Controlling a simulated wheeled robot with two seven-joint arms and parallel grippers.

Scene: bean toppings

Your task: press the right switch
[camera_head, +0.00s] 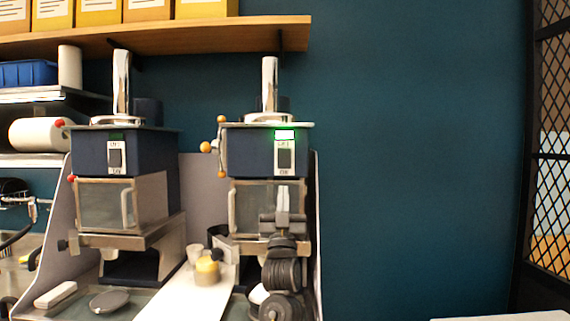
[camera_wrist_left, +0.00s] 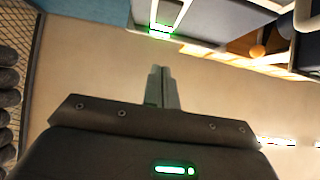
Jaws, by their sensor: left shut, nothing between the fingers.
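The right switch (camera_head: 284,158) is a dark rocker on a white plate on the blue front of the right machine (camera_head: 237,150). A bright green light (camera_head: 284,134) glows just above it. My left gripper (camera_head: 283,190) is shut and empty, pointing up with its tips a little below the switch plate in the head view. I cannot tell its distance from the switch. In the left wrist view the shut fingers (camera_wrist_left: 160,69) point toward the machine, with the green light (camera_wrist_left: 161,29) beyond them. My right gripper is not in view.
The left machine (camera_head: 90,152) has a similar switch (camera_head: 116,157), its indicator dark. A yellow-topped jar (camera_head: 207,270) stands between the machines. A wooden shelf (camera_head: 200,38) hangs above. The wall right of the machines is bare, with a black mesh frame (camera_head: 552,150) at far right.

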